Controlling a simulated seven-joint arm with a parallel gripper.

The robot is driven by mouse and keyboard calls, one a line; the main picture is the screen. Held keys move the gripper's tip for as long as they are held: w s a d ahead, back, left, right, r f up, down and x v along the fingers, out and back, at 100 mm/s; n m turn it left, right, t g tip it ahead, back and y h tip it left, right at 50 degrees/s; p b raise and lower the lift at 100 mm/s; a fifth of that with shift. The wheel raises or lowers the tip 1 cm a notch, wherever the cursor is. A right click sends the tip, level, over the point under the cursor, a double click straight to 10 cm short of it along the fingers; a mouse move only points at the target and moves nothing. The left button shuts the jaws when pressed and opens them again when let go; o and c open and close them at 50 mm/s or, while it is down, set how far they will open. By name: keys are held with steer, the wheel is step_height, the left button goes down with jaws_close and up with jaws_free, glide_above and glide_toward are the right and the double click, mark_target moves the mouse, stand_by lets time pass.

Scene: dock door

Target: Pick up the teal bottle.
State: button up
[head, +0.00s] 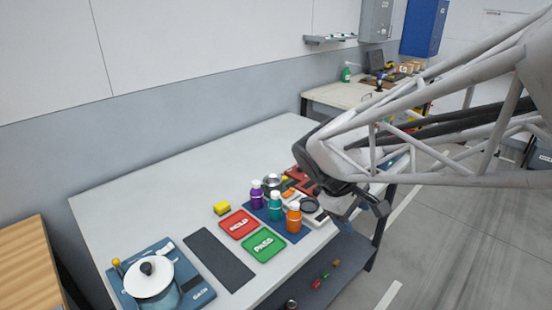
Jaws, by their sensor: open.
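The teal bottle (275,206) stands upright with a white cap on a dark blue mat (272,225) on the white table. It stands between a purple bottle (257,195) on its left and an orange bottle (293,218) on its right. My gripper (357,207) is to the right of the bottles, near the table's right edge. It is open and apart from the teal bottle. The arm partly hides it, and I see nothing held in it.
A red card (238,224) and a green card (264,246) lie left of the mat. Grey and red items crowd behind the bottles. The table's back left (180,180) is clear.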

steer(key=w+a+f+n+t+h, duration=0.1)
steer(key=w+a+f+n+h, duration=0.15)
steer(key=w+a+n, duration=0.35)
steer(key=w+a+f+n+t+h, duration=0.1)
steer(key=w+a+f+n+h, duration=0.15)
steer(key=w, duration=0.65)
steer(key=n+t+h, duration=0.1)
steer(key=n+t, duration=0.3)
steer(key=n, duration=0.3)
glide_toward(273, 194)
steer(key=x, duration=0.5)
steer(key=shift+f, duration=0.1)
steer(key=shift+d, duration=0.1)
steer(key=shift+x, duration=1.25)
steer(key=shift+x, duration=2.55)
steer(key=shift+c, duration=0.4)
steer(key=c, duration=1)
